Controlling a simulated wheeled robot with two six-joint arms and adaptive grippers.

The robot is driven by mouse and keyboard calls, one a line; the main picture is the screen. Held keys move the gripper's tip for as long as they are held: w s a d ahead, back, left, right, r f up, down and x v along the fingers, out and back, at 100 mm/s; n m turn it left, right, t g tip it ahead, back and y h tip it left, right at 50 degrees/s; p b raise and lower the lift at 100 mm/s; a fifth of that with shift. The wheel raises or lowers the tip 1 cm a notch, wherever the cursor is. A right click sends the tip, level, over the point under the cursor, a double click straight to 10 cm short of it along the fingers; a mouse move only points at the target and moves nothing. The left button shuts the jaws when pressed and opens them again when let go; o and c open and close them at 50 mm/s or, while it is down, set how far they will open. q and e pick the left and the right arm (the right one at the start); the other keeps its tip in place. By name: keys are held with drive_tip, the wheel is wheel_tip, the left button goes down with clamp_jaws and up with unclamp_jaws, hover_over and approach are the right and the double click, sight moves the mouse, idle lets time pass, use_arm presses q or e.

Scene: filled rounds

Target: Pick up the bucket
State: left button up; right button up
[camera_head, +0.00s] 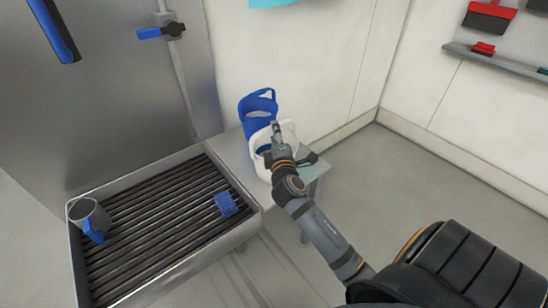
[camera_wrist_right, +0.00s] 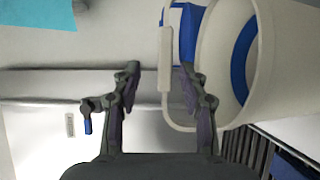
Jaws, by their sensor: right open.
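A white bucket (camera_head: 263,163) stands on a small grey side table beside the sink, close to a blue bucket (camera_head: 258,105) behind it. In the right wrist view the white bucket (camera_wrist_right: 292,75) fills the right side, with its handle (camera_wrist_right: 165,60) raised to the left of its mouth. Part of the blue bucket (camera_wrist_right: 187,32) shows behind the handle. My right gripper (camera_head: 275,130) is at the white bucket and hides part of it. In the wrist view my right gripper (camera_wrist_right: 162,75) is open, with the handle showing between its fingers; contact cannot be told. My left gripper is not in view.
A grated sink (camera_head: 165,225) stands to the left, holding a grey jug (camera_head: 88,212) and a blue brush (camera_head: 227,203). A wall is close behind the buckets. The floor (camera_head: 420,190) to the right is clear.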

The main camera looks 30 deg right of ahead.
drive_tip(key=x, duration=0.5)
drive_tip(key=shift+s+d+f, duration=0.1)
drive_tip(key=shift+d+f, duration=0.05)
drive_tip(key=shift+f, duration=0.2)
clamp_jaws()
